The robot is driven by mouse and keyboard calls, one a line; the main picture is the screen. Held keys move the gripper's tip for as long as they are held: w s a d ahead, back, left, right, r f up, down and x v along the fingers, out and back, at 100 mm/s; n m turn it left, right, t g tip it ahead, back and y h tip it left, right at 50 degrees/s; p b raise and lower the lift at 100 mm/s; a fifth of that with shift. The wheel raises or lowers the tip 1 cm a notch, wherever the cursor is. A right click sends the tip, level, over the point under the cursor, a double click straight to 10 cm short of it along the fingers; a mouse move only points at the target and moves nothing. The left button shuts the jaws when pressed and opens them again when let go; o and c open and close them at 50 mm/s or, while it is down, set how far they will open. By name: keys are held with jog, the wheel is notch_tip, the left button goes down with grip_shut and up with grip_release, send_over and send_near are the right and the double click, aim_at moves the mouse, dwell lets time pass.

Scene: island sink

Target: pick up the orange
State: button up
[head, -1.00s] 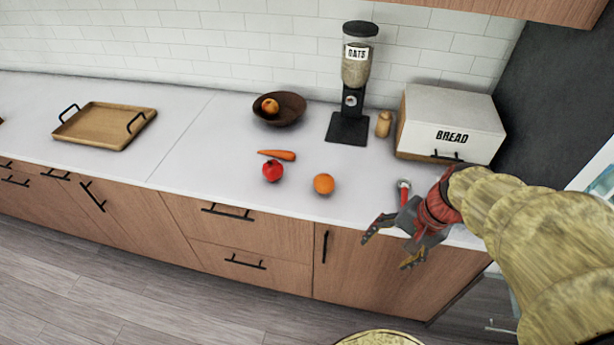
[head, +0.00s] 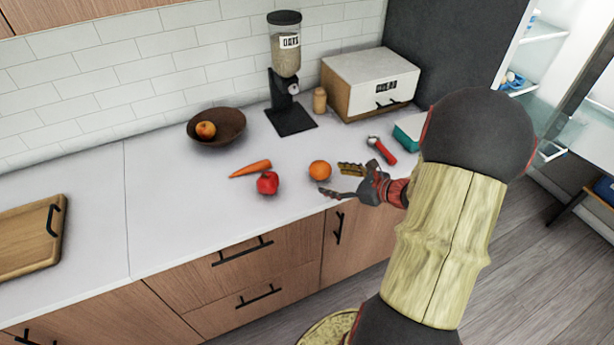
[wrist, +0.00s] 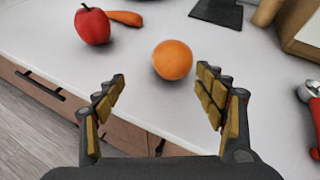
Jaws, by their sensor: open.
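The orange (head: 320,170) rests on the white counter near its front edge. In the wrist view the orange (wrist: 172,60) lies ahead of my gripper (wrist: 165,90), roughly centred between the fingers but beyond their tips. My gripper (head: 344,182) is open and empty, just to the right of the orange and near the counter's front edge in the head view. No contact with the orange shows.
A red apple (head: 267,183) and a carrot (head: 251,169) lie left of the orange. A red-handled tool (head: 382,150) lies to its right. Behind are a bowl (head: 228,126) with a fruit, an oats dispenser (head: 286,70) and a bread box (head: 369,80).

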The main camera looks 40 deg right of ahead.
aim_at(320, 169)
jog(key=shift+w+d+r+m+t+h, duration=0.4)
jog(key=shift+d+r+m+h, duration=0.15)
jog(key=shift+r+m, duration=0.2)
jog(key=shift+d, duration=0.2)
jog(key=x, duration=0.2)
jog(key=shift+w+a+f+b, duration=0.15)
jog(key=shift+w+b, duration=0.1)
jog(key=shift+b, duration=0.15)
jog(key=b+x, duration=0.1)
jog(key=x, duration=0.1)
jog(key=b+x, duration=0.1)
jog(key=x, duration=0.1)
jog(key=shift+f, duration=0.35)
jog(key=shift+w+f, duration=0.1)
jog(key=shift+w, duration=0.45)
jog(key=c, duration=0.3)
jog(key=c, duration=1.1)
